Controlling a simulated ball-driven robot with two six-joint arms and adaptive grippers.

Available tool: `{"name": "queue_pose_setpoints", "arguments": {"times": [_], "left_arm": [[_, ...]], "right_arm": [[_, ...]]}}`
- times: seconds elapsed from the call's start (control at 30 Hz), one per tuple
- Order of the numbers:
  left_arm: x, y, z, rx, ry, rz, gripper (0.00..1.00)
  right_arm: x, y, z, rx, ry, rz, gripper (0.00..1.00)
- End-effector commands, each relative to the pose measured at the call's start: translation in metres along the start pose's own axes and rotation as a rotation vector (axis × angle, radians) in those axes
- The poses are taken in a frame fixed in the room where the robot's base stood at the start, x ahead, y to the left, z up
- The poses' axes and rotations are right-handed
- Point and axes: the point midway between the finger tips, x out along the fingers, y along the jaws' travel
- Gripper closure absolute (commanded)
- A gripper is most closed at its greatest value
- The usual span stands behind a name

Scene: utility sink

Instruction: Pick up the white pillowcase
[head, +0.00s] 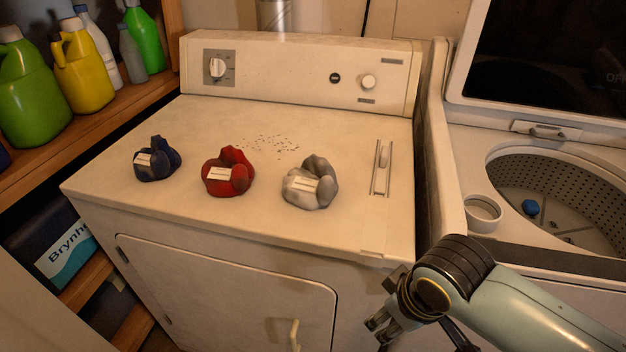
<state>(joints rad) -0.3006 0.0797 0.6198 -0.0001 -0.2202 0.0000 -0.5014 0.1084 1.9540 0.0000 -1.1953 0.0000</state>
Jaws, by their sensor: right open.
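The white pillowcase (322,190) is a crumpled greyish-white bundle with a pale label, lying on the right half of the dryer top. A red bundle (239,181) and a dark blue bundle (165,172), each with a label, lie to its left in a row. My right gripper (378,327) is at the lower right, in front of the dryer's front edge and below the level of its top. It is open and empty, apart from the pillowcase. My left gripper is not in view.
The dryer top (210,128) is mostly clear, with dark specks behind the red bundle. A control panel (300,80) stands at the back. Shelves with bottles (84,68) stand at the left.

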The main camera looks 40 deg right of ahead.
Motion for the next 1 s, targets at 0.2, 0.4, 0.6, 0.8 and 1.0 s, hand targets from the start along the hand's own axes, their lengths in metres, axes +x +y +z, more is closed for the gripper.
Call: {"name": "queue_pose_setpoints", "arguments": {"times": [0.2,0.4,0.6,0.8,1.0], "left_arm": [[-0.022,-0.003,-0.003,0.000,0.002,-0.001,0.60],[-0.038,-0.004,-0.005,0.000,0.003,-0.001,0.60],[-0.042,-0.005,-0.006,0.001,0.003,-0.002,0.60],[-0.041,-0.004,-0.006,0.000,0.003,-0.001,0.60],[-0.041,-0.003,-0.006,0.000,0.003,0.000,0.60]], "right_arm": [[-0.091,0.002,-0.026,-0.007,0.033,0.001,0.50],[-0.164,0.007,-0.043,-0.013,0.084,0.008,0.50],[-0.173,0.028,-0.091,-0.010,0.303,0.021,0.50],[-0.165,0.046,-0.134,-0.003,0.506,-0.004,0.50],[-0.167,0.066,-0.174,0.001,0.714,-0.066,0.50]]}}
